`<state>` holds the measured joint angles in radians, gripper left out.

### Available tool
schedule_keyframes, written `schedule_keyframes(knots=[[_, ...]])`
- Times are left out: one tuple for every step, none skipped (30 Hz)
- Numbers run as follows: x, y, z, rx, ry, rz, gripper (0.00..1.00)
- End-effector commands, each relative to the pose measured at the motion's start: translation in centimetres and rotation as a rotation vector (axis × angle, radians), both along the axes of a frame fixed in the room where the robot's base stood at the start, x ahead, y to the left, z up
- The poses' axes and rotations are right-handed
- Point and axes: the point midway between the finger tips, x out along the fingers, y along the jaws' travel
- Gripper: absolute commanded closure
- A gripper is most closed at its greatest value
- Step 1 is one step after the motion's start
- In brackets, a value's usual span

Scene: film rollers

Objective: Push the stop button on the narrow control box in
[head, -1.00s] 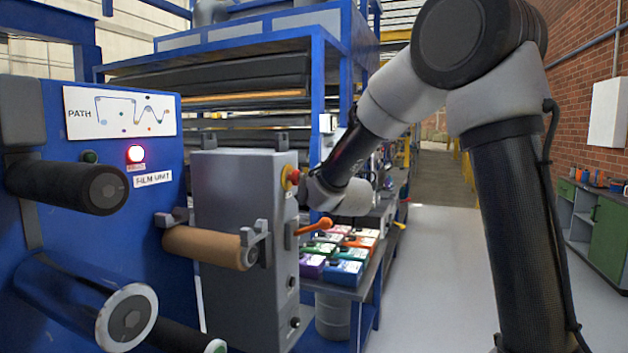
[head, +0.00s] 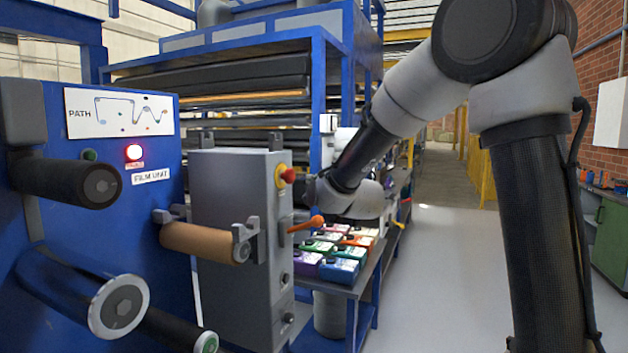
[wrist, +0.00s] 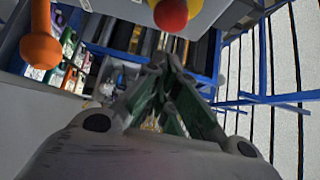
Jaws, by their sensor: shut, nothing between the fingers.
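The narrow grey control box (head: 235,213) stands right of the blue film unit. Its red stop button (head: 289,175) sits on a yellow surround (head: 279,176) high on the box's right-hand face. In the wrist view the red button (wrist: 171,14) and yellow surround (wrist: 196,12) are at the top edge, partly cut off. My gripper (wrist: 157,62) is shut and empty, its tips below the button in that picture and apart from it. In the head view my arm's end is just right of the button; the fingers are not clear there. An orange-knobbed lever (head: 308,224) is below the button.
A brown roller (head: 200,241) is held on brackets in front of the box. The blue film unit (head: 60,230) has black rollers and a lit red lamp (head: 134,152). A bench with colourful boxes (head: 340,270) stands behind the lever. The floor at right (head: 440,260) is clear.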

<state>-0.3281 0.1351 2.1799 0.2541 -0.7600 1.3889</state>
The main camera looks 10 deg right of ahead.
Motion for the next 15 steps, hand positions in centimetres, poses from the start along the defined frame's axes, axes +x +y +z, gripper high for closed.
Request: schedule_keyframes(knots=[[-0.7, -0.1, 0.0, 0.000, 0.000, 0.000, 1.00], [-1.0, -0.2, 0.0, 0.000, 0.000, 0.000, 1.00], [-1.6, -0.3, 0.1, 0.001, 0.000, 0.000, 1.00], [-2.0, -0.3, 0.0, 0.001, 0.001, 0.000, 1.00], [-2.4, -0.4, 0.0, 0.001, 0.001, -0.001, 1.00], [-3.1, -0.5, 0.0, 0.001, 0.001, -0.001, 1.00], [-3.5, -0.6, 0.0, 0.000, 0.000, 0.000, 1.00], [-3.9, -0.7, 0.0, 0.000, 0.000, 0.000, 1.00], [-4.6, -0.8, 0.1, 0.000, 0.000, 0.000, 1.00], [-5.1, -0.8, 0.0, 0.000, 0.000, 0.000, 1.00], [-5.5, -0.9, 0.0, 0.000, 0.000, 0.000, 1.00], [-6.0, -1.0, 0.1, 0.000, -0.001, 0.000, 1.00], [-6.3, -1.0, 0.0, 0.000, 0.000, 0.000, 1.00], [-6.6, -1.1, 0.0, 0.000, 0.001, 0.000, 1.00], [-6.9, -1.1, 0.0, 0.001, 0.000, -0.001, 1.00]])
